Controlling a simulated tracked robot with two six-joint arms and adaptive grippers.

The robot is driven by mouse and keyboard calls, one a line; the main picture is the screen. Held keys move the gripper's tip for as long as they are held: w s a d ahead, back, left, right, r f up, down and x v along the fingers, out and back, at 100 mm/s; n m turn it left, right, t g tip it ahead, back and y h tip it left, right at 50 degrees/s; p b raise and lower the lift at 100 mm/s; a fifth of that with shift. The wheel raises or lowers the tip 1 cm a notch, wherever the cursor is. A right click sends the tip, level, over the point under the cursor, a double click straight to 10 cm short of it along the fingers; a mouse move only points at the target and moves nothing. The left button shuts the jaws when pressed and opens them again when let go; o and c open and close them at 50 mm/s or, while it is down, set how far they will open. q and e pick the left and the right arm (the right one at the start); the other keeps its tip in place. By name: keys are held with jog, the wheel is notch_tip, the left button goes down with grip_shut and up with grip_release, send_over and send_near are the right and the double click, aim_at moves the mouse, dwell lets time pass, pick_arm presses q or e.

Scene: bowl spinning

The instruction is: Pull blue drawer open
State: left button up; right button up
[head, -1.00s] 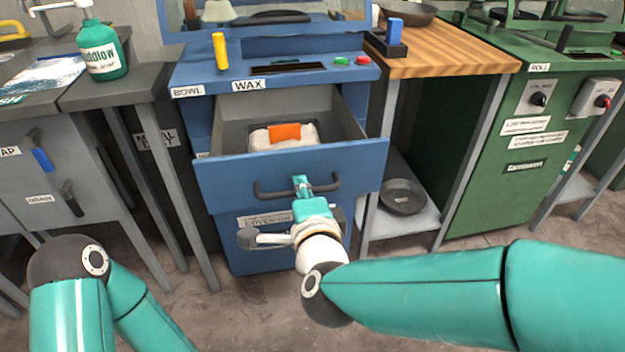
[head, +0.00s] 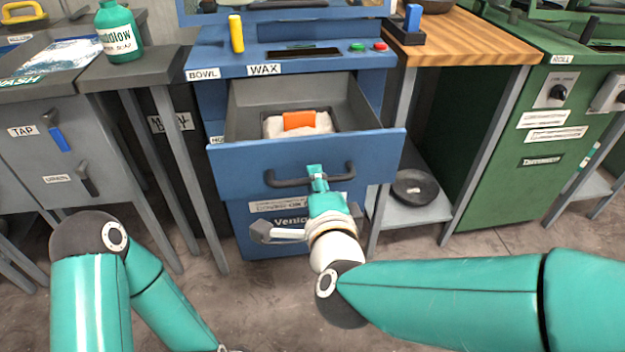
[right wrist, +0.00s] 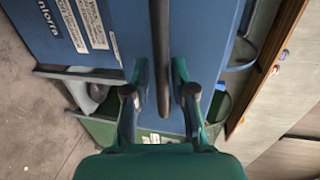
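The blue drawer (head: 235,172) stands pulled out of the blue cabinet, with its inside in view. A white item with an orange piece on it (head: 298,121) lies in a dark tray inside. The drawer's dark bar handle (head: 280,181) is on its front. My right gripper (head: 317,172) is at the middle of this handle. In the right wrist view, the handle bar (right wrist: 160,50) runs between the two fingers of my right gripper (right wrist: 161,82). The fingers are apart, with a gap on each side of the bar. My left arm is at lower left; its gripper is out of view.
The blue cabinet top (head: 215,62) carries a yellow cylinder (head: 236,34) and green and red buttons. A dark pan (head: 414,188) lies on a low shelf to the right. A grey table (head: 140,68) with a green bottle (head: 118,32) stands left. Floor in front is free.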

jog(key=v, duration=0.6)
jog(key=shift+d+f, duration=0.1)
dwell(0.3)
